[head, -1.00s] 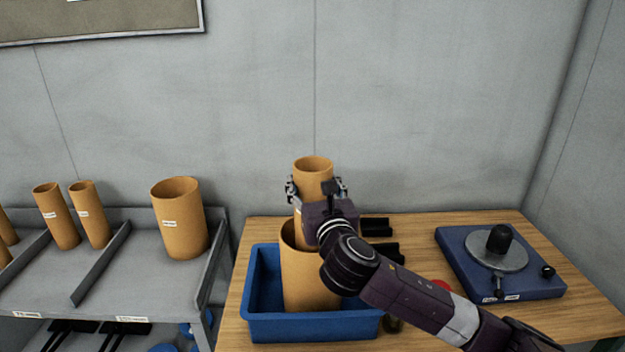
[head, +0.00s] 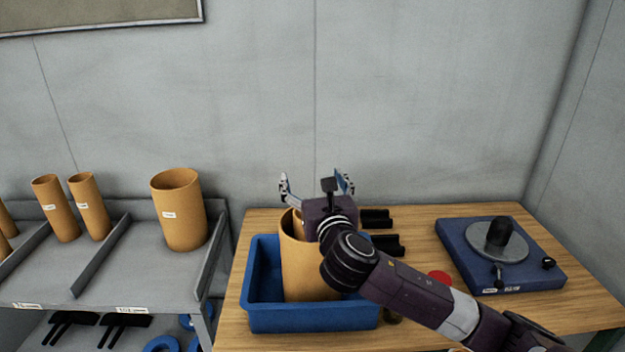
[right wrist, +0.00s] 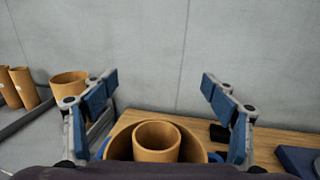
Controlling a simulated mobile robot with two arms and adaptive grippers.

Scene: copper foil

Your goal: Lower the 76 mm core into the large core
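The large core (head: 308,272), a wide cardboard tube, stands upright in the blue bin (head: 310,320) on the table. The right wrist view shows the 76 mm core (right wrist: 157,142), a narrower tube, upright inside the large core (right wrist: 120,137), with its rim visible. How deep its lower end sits is hidden. In the head view my right gripper mostly covers it. My right gripper (head: 316,182) is open and empty above the large core, its fingers (right wrist: 158,85) spread wide and apart from both tubes. My left gripper is not in view.
A grey rack (head: 130,265) at left holds several tubes, including another wide one (head: 180,210). A blue turntable device (head: 500,260) sits on the wooden table (head: 430,225) at right. Black blocks (head: 378,218) and a red disc (head: 439,278) lie near my arm.

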